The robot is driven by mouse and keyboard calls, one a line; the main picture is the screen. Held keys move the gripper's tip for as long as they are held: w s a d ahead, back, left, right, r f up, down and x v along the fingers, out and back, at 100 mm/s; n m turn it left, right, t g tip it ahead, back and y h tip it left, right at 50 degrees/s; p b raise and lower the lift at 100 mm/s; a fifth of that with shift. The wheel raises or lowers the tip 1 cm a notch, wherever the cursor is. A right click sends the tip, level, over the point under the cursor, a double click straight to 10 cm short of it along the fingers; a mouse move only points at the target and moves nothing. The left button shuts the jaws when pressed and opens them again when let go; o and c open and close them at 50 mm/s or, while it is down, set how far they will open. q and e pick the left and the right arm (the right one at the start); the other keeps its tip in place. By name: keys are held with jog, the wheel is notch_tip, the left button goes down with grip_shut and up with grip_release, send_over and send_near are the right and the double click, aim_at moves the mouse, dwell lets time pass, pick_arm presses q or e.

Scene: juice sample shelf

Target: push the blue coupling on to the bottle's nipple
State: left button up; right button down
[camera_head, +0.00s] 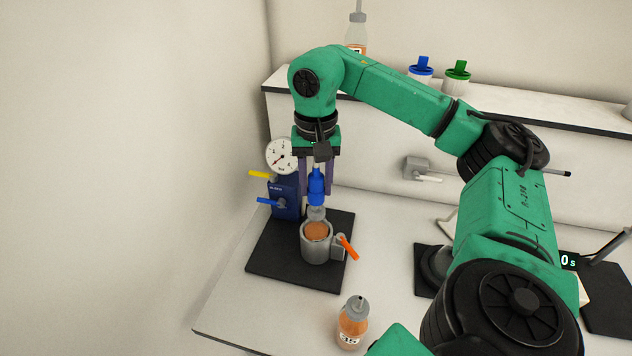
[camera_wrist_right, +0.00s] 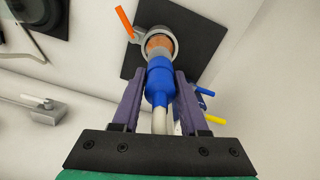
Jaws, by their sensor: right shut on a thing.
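The blue coupling (camera_head: 316,186) is held between the purple fingers of my right gripper (camera_head: 317,178), above the bottle in the holder. In the wrist view the coupling (camera_wrist_right: 159,80) sits between both fingers of the right gripper (camera_wrist_right: 158,82), with a pale hose running back from it. The bottle (camera_head: 316,229) has an orange body and a grey top, and stands in a grey cup-shaped holder (camera_head: 316,250) with an orange lever (camera_head: 347,247). The coupling's lower end is right at the bottle's top; I cannot tell whether it is seated on the nipple. My left gripper is not in view.
A dark blue box (camera_head: 284,200) with a gauge (camera_head: 281,156) and yellow and blue levers stands behind the holder on a black mat (camera_head: 270,262). Another orange bottle (camera_head: 352,323) stands at the front. A shelf (camera_head: 395,103) behind bears blue-capped (camera_head: 420,70) and green-capped (camera_head: 456,76) containers.

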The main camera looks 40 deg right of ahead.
aim_at(316, 175)
jog(key=shift+f+b, duration=0.9)
jog(key=shift+f, duration=0.25)
dwell(0.4)
jog(key=shift+c, duration=1.8)
grip_release()
jog(key=shift+r, duration=0.3)
notch_tip(316, 175, up, 6)
jog(key=shift+p, duration=0.55)
notch_tip(316, 175, up, 8)
jog(key=p, duration=0.6)
